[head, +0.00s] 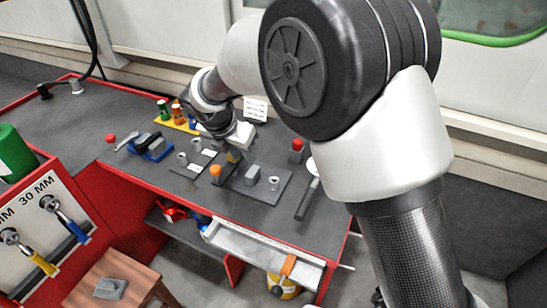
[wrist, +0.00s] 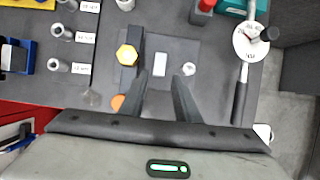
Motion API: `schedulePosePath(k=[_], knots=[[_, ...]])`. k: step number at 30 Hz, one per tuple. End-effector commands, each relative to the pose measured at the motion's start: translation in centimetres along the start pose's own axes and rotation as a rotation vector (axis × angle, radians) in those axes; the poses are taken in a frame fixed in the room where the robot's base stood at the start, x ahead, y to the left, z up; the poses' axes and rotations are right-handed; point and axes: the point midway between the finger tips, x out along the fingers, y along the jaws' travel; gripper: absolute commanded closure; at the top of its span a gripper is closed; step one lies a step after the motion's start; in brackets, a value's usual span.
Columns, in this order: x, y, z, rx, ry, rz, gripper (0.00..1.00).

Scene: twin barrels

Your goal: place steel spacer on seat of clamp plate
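The dark clamp plate (head: 284,197) lies on the grey bench; it also shows in the wrist view (wrist: 205,90). I cannot tell whether the silver cylinder is a loose steel spacer or part of the plate. Several steel cylinders (wrist: 58,65) stand beside white labels at the left. My gripper (wrist: 164,78) is open and empty above the plate, its fingertips just short of the block. In the head view my wrist partly hides the plate's back.
A black-handled tool with a round white head (wrist: 250,42) lies right of the plate. A red-topped block (head: 297,148) stands behind it. A blue fixture (head: 150,145) and several coloured cans (head: 177,112) are at the left. Bare bench lies along the front edge.

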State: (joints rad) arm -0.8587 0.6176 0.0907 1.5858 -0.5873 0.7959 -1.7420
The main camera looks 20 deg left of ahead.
Motion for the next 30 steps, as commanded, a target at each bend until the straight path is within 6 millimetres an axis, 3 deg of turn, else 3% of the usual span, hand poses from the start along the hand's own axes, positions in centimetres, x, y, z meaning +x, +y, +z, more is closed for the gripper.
schedulePosePath(k=[7, 11, 14, 16, 20, 24, 27, 30], knots=[[-0.2, -0.2, 0.2, 0.009, 0.000, 0.000, 0.71], [-1.9, -3.0, 2.3, 0.160, -0.002, -0.005, 0.71], [-5.0, -8.4, 5.2, 0.445, -0.002, -0.011, 0.71], [-7.6, -13.5, 6.9, 0.707, -0.002, -0.018, 0.71], [-12.2, -22.9, 7.6, 1.228, -0.001, -0.024, 0.71], [-16.5, -31.8, 5.5, 1.784, -0.002, -0.014, 0.71], [-18.9, -36.8, 2.7, 2.173, 0.000, 0.008, 0.71], [-20.4, -40.2, -0.5, 2.518, 0.011, 0.037, 0.71]])
